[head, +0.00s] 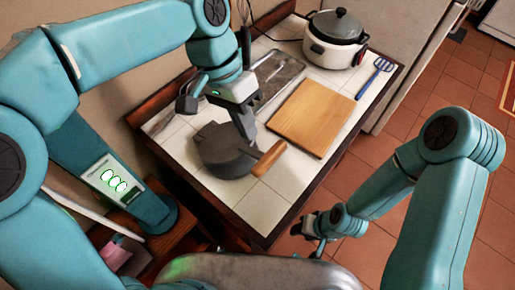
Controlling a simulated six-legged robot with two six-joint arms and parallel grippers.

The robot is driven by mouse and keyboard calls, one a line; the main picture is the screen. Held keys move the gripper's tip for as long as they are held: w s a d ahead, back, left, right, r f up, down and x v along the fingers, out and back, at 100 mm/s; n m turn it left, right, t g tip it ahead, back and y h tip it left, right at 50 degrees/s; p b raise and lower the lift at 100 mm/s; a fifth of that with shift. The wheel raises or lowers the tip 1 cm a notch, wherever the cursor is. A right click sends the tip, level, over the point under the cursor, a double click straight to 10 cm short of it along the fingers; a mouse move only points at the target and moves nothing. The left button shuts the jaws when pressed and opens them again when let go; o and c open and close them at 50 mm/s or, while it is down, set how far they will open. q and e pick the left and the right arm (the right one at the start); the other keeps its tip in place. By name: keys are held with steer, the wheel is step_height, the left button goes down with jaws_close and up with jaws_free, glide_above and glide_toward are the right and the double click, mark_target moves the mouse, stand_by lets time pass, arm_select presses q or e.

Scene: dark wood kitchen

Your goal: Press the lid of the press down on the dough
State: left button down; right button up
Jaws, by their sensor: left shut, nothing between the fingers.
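The dark grey round press (222,158) sits on the white tiled counter, its wooden handle (270,159) pointing right. Its lid lies over the base; I cannot tell whether a gap remains between them. No dough shows; anything inside the press is hidden. My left gripper (247,136) is shut and empty, pointing down at the far right part of the press. Its fingertips are at or just above the lid; contact is unclear. My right gripper (309,236) hangs beyond the counter's right edge, away from the press, and its jaws are too small to read.
A wooden board (312,115) lies right of the press, with a grey metal tray (275,75) behind. A white cooker with a dark lid (335,38) stands at the back, and a blue slotted spatula (375,77) lies at the right edge. Bare tiles lie in front of the press.

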mark_target(264, 165)
arm_select(q)
steer(key=x, duration=0.7)
steer(key=shift+d+f+p, duration=0.15)
steer(key=shift+f+p, duration=0.15)
steer(key=shift+p, duration=0.1)
steer(key=shift+f, duration=0.5)
steer(key=shift+d, duration=0.15)
steer(key=shift+s, duration=0.1)
